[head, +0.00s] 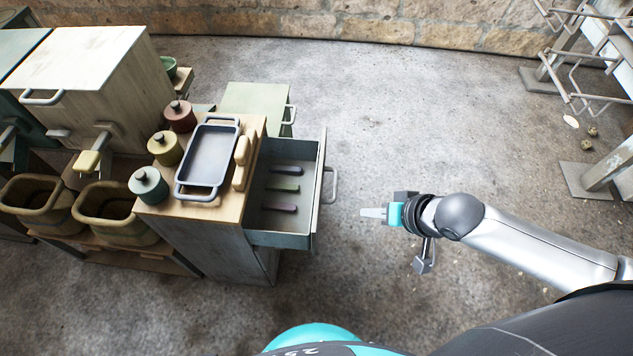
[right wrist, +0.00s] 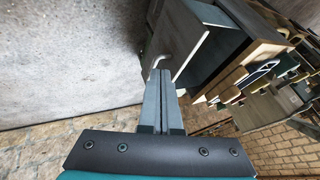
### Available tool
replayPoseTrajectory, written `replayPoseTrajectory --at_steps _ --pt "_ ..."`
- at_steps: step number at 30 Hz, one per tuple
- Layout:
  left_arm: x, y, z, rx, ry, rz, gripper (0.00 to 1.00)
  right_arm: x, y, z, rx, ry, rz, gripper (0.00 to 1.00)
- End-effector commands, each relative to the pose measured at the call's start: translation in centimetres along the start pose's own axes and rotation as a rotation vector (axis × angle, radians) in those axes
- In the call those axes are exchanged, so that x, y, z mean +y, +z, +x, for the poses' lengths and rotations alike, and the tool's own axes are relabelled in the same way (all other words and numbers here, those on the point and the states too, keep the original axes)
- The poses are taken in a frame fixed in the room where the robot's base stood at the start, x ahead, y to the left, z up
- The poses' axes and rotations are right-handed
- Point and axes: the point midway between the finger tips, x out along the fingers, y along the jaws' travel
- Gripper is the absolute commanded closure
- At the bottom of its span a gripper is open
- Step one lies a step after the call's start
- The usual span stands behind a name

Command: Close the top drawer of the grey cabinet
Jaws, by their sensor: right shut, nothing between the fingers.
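The grey cabinet (head: 212,250) has a wooden top and stands left of centre in the head view. Its top drawer (head: 315,205) is pulled out to the right, with several dark-handled items (head: 283,188) lying inside. The drawer's bar handle (head: 331,185) is on its front; it also shows in the right wrist view (right wrist: 157,62). My right gripper (head: 364,214) is shut and empty, to the right of the drawer front and apart from it, fingers pointing at it. In the right wrist view its fingers (right wrist: 161,75) are together, near the handle in the picture. My left gripper is not in view.
A grey tray (head: 207,160) and several lidded pots (head: 148,186) stand on the cabinet top. A pale green cabinet (head: 255,98) stands behind. Dispensers and bins (head: 110,210) are at left. A metal rack (head: 590,60) stands at far right.

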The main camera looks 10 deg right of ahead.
Motion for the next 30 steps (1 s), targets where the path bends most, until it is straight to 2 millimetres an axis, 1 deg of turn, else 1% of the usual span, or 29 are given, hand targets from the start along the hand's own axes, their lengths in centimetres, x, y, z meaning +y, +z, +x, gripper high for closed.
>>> replayPoseTrajectory --at_steps 1,3,8,11,18,30 --pt "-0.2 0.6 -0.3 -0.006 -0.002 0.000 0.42 0.1 -0.4 -0.6 -0.003 -0.001 0.013 1.00" --pt "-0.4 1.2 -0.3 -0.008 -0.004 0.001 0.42 0.3 -0.6 -0.9 -0.005 -0.004 0.033 1.00" --pt "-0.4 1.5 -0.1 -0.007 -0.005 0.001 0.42 0.4 -0.7 -0.9 -0.007 -0.009 0.052 1.00" --pt "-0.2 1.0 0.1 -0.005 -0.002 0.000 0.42 0.4 -0.7 -0.3 -0.006 -0.009 0.053 1.00" --pt "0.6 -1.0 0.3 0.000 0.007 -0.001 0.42 0.4 -0.6 1.7 -0.006 -0.008 0.052 1.00" --pt "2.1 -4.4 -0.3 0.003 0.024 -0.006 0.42 0.4 -0.6 4.8 -0.006 -0.009 0.050 1.00"
